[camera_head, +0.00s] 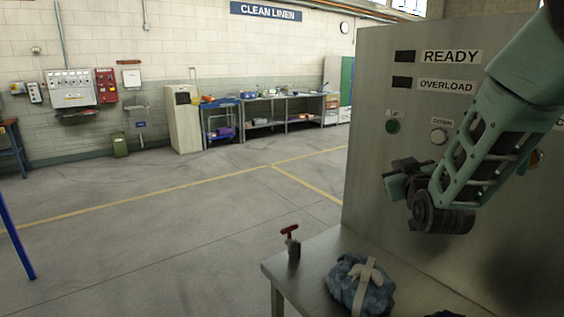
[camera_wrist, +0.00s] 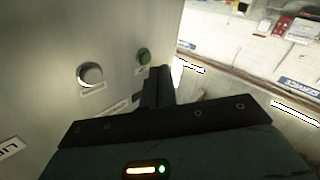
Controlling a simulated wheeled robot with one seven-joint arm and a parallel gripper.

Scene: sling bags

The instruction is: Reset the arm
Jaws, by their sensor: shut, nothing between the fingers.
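My arm reaches in from the upper right in the head view. My gripper (camera_head: 392,185) is in front of the steel control panel (camera_head: 385,75), near its left edge. In the wrist view my gripper (camera_wrist: 160,72) shows its dark fingers close together and empty. In the head view the green UP button (camera_head: 393,126) and the DOWN button (camera_head: 439,136) sit above my gripper. I cannot tell whether the fingertips touch the panel.
A metal table (camera_head: 315,262) stands below, holding a blue bundle with a pale strap (camera_head: 360,284) and a red-handled tool (camera_head: 291,243). The floor to the left is open. Benches (camera_head: 285,107) and a cabinet (camera_head: 184,120) line the far wall.

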